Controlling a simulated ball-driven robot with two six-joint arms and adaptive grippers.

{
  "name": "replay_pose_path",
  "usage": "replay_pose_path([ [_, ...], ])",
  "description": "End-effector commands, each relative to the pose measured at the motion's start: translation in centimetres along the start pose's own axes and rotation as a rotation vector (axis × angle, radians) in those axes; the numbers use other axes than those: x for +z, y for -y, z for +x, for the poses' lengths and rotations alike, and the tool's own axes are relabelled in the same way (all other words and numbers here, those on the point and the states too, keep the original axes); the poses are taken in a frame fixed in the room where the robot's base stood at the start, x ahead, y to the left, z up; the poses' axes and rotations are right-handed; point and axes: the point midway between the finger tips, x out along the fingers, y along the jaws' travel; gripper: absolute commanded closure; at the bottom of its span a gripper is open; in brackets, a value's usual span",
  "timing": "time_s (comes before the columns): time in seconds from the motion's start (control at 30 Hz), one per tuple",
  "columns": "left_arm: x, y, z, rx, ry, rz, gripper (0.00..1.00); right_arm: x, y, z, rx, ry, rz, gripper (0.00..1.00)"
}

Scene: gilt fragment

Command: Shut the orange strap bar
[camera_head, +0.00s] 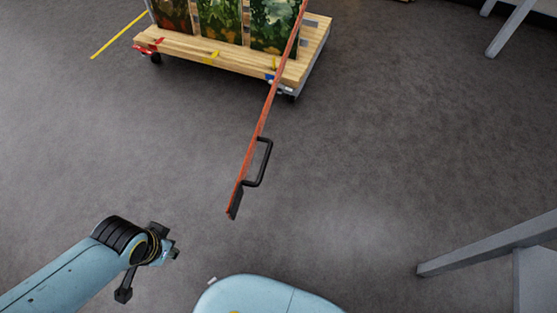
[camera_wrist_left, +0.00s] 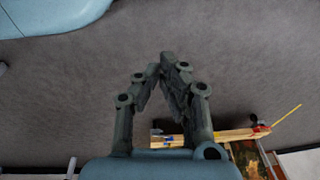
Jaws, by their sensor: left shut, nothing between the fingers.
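The orange strap bar (camera_head: 263,112) runs in the head view from the top right of the wooden cart down toward the middle of the picture. It stands swung out from the cart. A black handle (camera_head: 266,163) sits on its right side near the free end, which has a dark plate (camera_head: 235,203). My left gripper (camera_head: 174,250) is below and left of the free end, apart from it. In the left wrist view its fingers (camera_wrist_left: 165,62) are shut with nothing between them. My right gripper is not in view.
The wooden cart (camera_head: 222,57) on casters carries upright paintings (camera_head: 222,22) at the top. Grey metal legs (camera_head: 490,243) stand at the lower right. A yellow line (camera_head: 119,36) marks the floor at the upper left. The grey floor (camera_head: 370,150) between is clear.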

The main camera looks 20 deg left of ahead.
Motion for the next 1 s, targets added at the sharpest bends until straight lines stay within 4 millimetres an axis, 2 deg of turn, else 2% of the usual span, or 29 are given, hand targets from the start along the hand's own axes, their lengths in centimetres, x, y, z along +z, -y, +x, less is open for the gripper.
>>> replay_pose_path([
  [0.1,-2.8,0.1,-3.5,-0.001,-0.024,0.004,1.00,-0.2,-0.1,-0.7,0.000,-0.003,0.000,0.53],
  [0.3,-6.8,0.2,-9.9,-0.001,-0.053,0.019,1.00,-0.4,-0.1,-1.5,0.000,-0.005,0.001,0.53],
  [0.57,-10.6,-0.2,-18.2,0.011,-0.083,0.078,1.00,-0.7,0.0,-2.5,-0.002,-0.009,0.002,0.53],
  [0.7,-13.1,-1.1,-22.8,0.038,-0.094,0.188,1.00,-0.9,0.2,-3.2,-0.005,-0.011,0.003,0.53],
  [0.83,-15.1,-2.2,-23.9,0.076,-0.089,0.335,1.00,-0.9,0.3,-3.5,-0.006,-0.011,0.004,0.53],
  [1.0,-17.7,-4.1,-23.4,0.137,-0.088,0.536,1.00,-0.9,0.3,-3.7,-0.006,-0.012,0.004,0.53],
])
